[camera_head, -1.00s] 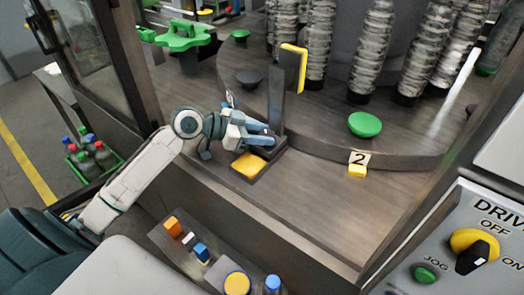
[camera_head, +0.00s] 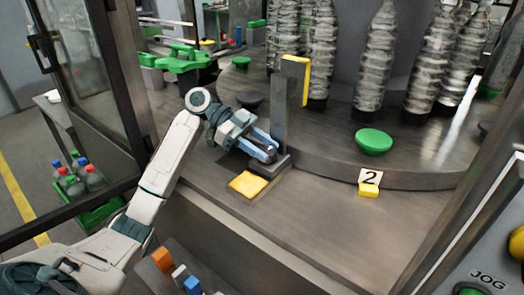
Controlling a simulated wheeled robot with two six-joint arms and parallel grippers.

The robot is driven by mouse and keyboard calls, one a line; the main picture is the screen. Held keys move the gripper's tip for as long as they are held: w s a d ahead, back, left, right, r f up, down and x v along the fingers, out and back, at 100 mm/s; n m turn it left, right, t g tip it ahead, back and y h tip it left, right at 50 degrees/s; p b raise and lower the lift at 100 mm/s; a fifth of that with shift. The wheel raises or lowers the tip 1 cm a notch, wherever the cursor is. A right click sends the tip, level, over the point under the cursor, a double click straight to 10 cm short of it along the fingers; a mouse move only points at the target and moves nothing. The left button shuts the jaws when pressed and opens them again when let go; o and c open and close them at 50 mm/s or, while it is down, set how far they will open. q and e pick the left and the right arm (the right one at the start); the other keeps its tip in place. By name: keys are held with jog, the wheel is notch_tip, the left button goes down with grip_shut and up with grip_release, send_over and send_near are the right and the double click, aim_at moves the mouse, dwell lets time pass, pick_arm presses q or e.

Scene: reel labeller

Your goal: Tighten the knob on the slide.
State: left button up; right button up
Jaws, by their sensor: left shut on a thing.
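The slide is a grey upright post (camera_head: 281,117) with a yellow pad (camera_head: 297,80) at its top, standing on a low dark base. A yellow plate (camera_head: 247,184) lies on the deck in front of it. My left gripper (camera_head: 267,150) reaches in from the left at the foot of the post. Its fingers are shut on a small dark rounded piece, which looks like the knob; the fingers hide most of it. My right gripper is not in view.
A glass door frame (camera_head: 118,90) stands left.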

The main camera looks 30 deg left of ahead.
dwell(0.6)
pick_arm(q)
jog(key=o, duration=0.8)
jog(key=shift+o, duration=0.9)
jog(key=shift+s, duration=0.1)
jog(key=shift+r, duration=0.1)
